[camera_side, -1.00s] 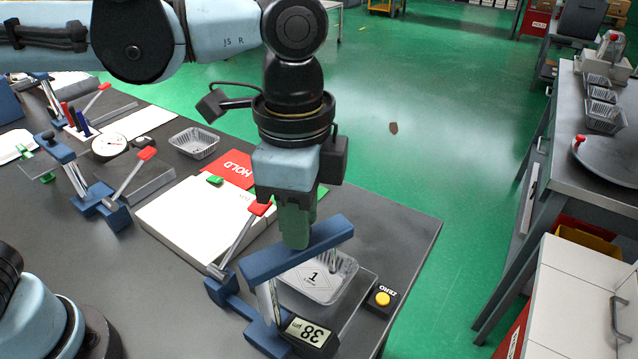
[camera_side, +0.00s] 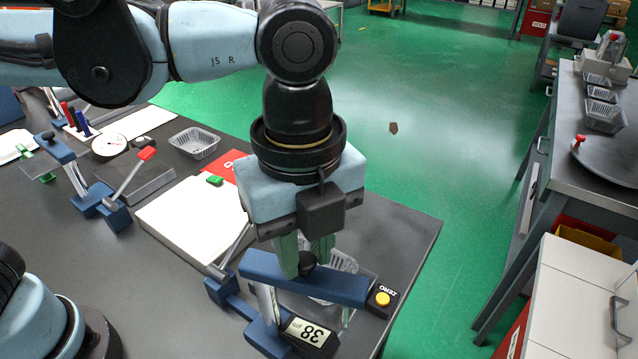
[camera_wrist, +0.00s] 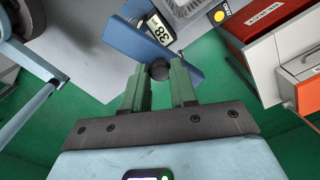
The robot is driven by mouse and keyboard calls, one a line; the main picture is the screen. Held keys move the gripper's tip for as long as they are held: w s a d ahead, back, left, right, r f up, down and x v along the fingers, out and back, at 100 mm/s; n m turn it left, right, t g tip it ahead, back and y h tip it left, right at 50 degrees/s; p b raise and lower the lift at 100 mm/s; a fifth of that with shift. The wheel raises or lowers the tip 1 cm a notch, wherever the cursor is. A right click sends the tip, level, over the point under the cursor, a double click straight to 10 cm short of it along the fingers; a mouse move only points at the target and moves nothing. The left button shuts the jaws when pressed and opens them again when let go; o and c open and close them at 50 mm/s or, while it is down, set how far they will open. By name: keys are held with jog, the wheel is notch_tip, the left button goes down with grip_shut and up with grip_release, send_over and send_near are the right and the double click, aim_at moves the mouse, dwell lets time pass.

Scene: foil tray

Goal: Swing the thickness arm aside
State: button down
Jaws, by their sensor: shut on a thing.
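The thickness arm (camera_side: 330,284) is a blue bar on a post beside a display reading 38 (camera_side: 307,332). It reaches right and toward the camera, its free end near the yellow ZERO button (camera_side: 382,299). My gripper (camera_side: 305,262) points down with its green fingers shut on the arm's black knob (camera_side: 308,264). In the wrist view the knob (camera_wrist: 159,70) sits between the fingertips, on the blue bar (camera_wrist: 128,42).
A white block (camera_side: 190,222) lies left of my gripper. The table's right edge is close; green floor is beyond.

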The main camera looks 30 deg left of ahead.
aim_at(301, 264)
jog(key=shift+s+m, duration=0.3)
jog(key=shift+m, duration=0.4)
jog(key=shift+s+d, duration=0.1)
jog(key=c, duration=0.9)
grip_release()
jog(key=shift+r, duration=0.1)
notch_tip(301, 264, up, 12)
